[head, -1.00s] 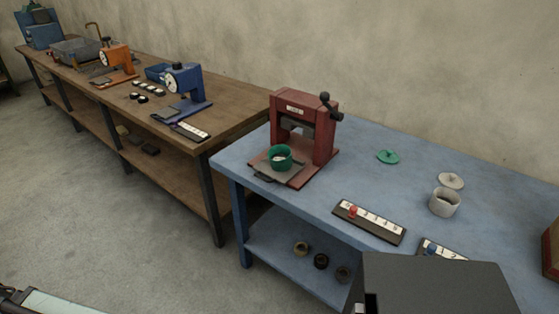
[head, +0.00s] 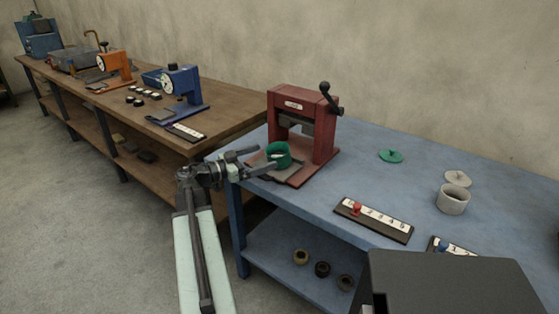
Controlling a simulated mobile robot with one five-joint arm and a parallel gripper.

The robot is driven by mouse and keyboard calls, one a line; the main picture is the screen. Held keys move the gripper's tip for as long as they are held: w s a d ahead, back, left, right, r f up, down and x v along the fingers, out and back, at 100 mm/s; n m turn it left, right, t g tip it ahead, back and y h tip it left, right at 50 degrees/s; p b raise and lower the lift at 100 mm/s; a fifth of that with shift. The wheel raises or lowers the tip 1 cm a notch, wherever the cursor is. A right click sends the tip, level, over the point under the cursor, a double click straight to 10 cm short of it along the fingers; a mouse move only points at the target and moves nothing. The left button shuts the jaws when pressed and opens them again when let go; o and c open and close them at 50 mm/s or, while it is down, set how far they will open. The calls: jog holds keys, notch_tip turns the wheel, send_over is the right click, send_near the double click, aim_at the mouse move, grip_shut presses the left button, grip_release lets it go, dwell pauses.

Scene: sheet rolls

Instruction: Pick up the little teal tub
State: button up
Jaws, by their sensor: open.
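The little teal tub (head: 279,150) stands upright on the low front plate of a red press (head: 310,108), at the near end of the blue table. My gripper (head: 258,160) reaches in from the left at about the height of the tub. Its jaws are open, with the fingertips close to the tub's left side and lower front. I cannot tell whether they touch it or how far they reach around it. A teal lid (head: 391,155) with a knob lies apart on the blue table, right of the press.
On the blue table (head: 365,180) are a grey pot (head: 453,200), its pale lid (head: 458,178) and a numbered strip with a red peg (head: 374,219). The press frame stands right behind the tub. A wooden bench (head: 235,105) with other machines runs back left.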

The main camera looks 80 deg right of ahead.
aim_at(281, 154)
jog(key=x, duration=0.7)
jog(key=shift+s+d+f, duration=0.15)
jog(key=shift+s+f, duration=0.05)
jog(key=shift+f, duration=0.1)
jog(key=c, duration=1.6)
jog(key=shift+t+y, duration=0.9)
jog(key=r+p, duration=0.2)
jog(key=p, duration=0.2)
jog(key=r+p, duration=0.2)
jog(key=p, duration=0.2)
jog(key=r+p, duration=0.3)
jog(key=shift+w+d+r+p, duration=0.1)
jog(key=shift+d+p, duration=0.25)
jog(key=shift+p, duration=0.05)
notch_tip(281, 154, down, 7)
jog(key=b, duration=0.7)
jog(key=shift+f+b, duration=0.5)
jog(key=shift+b, duration=0.05)
jog(key=o, duration=1.6)
